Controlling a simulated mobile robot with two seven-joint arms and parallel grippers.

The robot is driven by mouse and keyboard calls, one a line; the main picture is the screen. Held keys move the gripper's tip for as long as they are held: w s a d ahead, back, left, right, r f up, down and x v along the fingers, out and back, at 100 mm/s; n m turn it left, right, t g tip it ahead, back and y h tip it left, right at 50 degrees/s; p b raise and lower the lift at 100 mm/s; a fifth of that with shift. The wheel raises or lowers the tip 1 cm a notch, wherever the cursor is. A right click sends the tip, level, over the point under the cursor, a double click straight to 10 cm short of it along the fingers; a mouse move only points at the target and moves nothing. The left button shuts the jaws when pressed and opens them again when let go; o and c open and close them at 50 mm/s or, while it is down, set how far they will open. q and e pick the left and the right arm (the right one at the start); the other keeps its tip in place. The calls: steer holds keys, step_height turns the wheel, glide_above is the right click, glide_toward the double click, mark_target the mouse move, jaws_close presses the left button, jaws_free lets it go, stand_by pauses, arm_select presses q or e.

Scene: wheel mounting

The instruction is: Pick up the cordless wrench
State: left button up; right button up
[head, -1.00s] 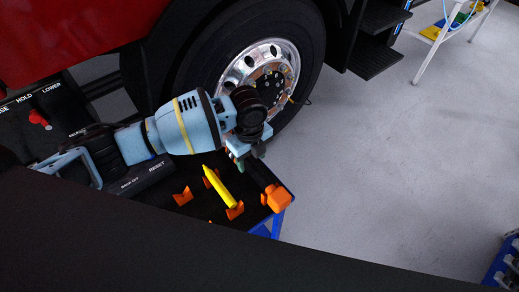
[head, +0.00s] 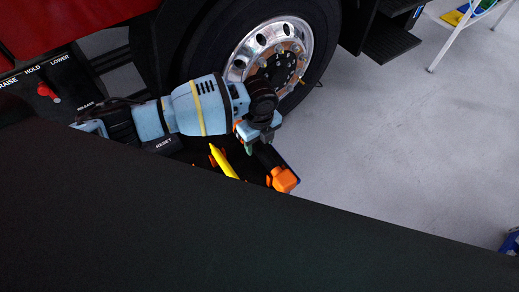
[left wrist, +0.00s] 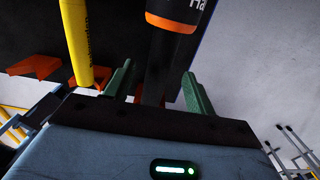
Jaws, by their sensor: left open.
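The cordless wrench (head: 283,180), black with orange parts, lies on the dark cart top near its right corner. In the left wrist view the black and orange tool (left wrist: 170,45) runs between my two green fingers, with a visible gap on each side. My left gripper (head: 260,148) is open over the tool, pointing down at it. Its fingertips also show in the left wrist view (left wrist: 157,72). The gripper and arm hide part of the wrench in the head view. My right gripper is in neither view.
A yellow stick-like tool (head: 222,160) lies close left of the wrench, near orange holders (left wrist: 35,66). A truck wheel (head: 270,60) stands behind. A control panel with a red knob (head: 47,92) is at left. The grey floor at right is mostly clear.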

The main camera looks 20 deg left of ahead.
mark_target(260, 148)
arm_select(q)
step_height(260, 148, down, 3)
steer(key=shift+s+f, duration=0.1)
steer(key=shift+f, duration=0.05)
jaws_close()
steer(key=shift+d+r, duration=0.1)
steer(key=shift+r, duration=0.1)
stand_by(0.3)
